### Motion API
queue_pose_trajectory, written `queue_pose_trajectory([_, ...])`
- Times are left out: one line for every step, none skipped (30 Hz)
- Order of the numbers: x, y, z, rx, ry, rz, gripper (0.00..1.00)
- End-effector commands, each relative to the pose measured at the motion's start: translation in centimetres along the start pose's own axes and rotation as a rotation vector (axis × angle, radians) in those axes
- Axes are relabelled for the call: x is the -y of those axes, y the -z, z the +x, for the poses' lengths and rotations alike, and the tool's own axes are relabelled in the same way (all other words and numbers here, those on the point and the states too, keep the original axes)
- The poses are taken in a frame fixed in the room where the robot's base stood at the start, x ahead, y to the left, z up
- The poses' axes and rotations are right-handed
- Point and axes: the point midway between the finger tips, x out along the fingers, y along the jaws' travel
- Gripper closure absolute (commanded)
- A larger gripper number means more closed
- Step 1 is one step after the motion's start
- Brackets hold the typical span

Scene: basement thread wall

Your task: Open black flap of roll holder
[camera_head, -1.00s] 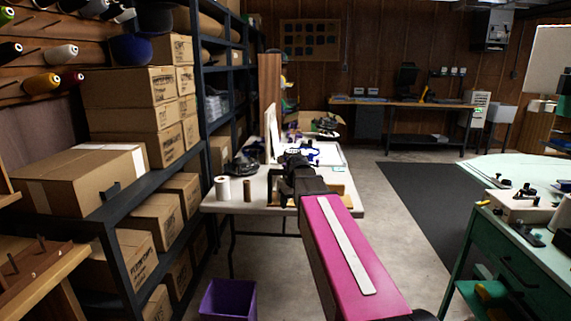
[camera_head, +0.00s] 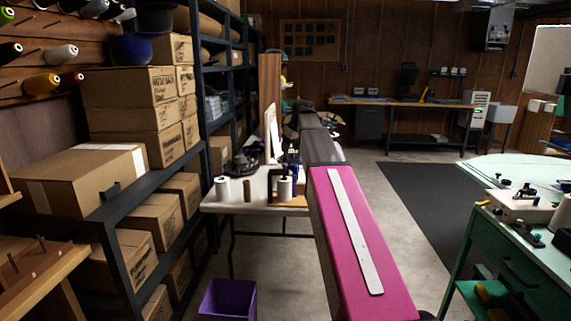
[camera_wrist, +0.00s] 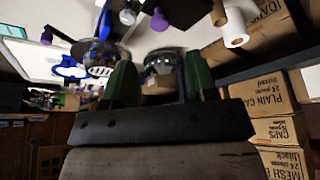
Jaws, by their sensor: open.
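In the head view, the roll holder (camera_head: 272,188) looks like a dark stand on a wooden base, with a white roll (camera_head: 285,188) upright at it, near the table's front edge. Which dark part is the black flap I cannot tell. My arm passes just right of it and over the table; my gripper is hidden there. In the wrist view, my gripper (camera_wrist: 158,78) has two dark green fingers spread apart, with nothing clearly held. Beyond them are a dark arched part (camera_wrist: 162,60) and a rounded grey-and-blue part (camera_wrist: 100,60); I cannot tell whether either belongs to the holder.
On the white table (camera_head: 245,206), another white roll (camera_head: 222,188) and a brown tube (camera_head: 247,190) stand left of the holder. Shelves with boxes (camera_head: 75,178) line the left. A purple bin (camera_head: 226,300) is on the floor. A green workbench (camera_head: 515,265) stands right.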

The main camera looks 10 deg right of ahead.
Motion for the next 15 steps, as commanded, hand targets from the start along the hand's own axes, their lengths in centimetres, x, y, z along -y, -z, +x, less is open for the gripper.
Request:
queue_pose_trajectory([0.0, 0.0, 0.9, 0.001, 0.0, 0.0, 0.47])
queue_pose_trajectory([0.0, 0.0, 1.5, 0.001, 0.0, 0.0, 0.47])
queue_pose_trajectory([0.0, 0.0, 2.2, 0.002, 0.001, 0.0, 0.47])
queue_pose_trajectory([0.0, 0.0, 2.8, 0.002, 0.001, 0.0, 0.47])
queue_pose_trajectory([0.0, 0.0, 3.3, 0.001, 0.001, 0.0, 0.47])
queue_pose_trajectory([0.0, 0.0, 4.0, 0.001, 0.0, 0.0, 0.47])
queue_pose_trajectory([0.0, 0.1, 4.5, 0.001, 0.001, 0.0, 0.47])
queue_pose_trajectory([0.0, 0.0, 5.0, 0.002, 0.001, 0.0, 0.47])
queue_pose_trajectory([0.0, 0.0, 5.6, 0.001, 0.001, 0.0, 0.47])
queue_pose_trajectory([0.0, 0.1, 6.0, 0.001, 0.0, 0.0, 0.47])
queue_pose_trajectory([0.0, 0.1, 6.4, 0.0, 0.0, 0.001, 0.47])
queue_pose_trajectory([0.0, 0.0, 6.9, 0.001, 0.0, 0.001, 0.47])
queue_pose_trajectory([0.0, 0.0, 7.2, 0.001, 0.0, 0.001, 0.47])
queue_pose_trajectory([0.0, 0.0, 7.5, 0.001, 0.0, 0.001, 0.47])
queue_pose_trajectory([0.0, 0.0, 7.8, 0.001, 0.0, 0.001, 0.47])
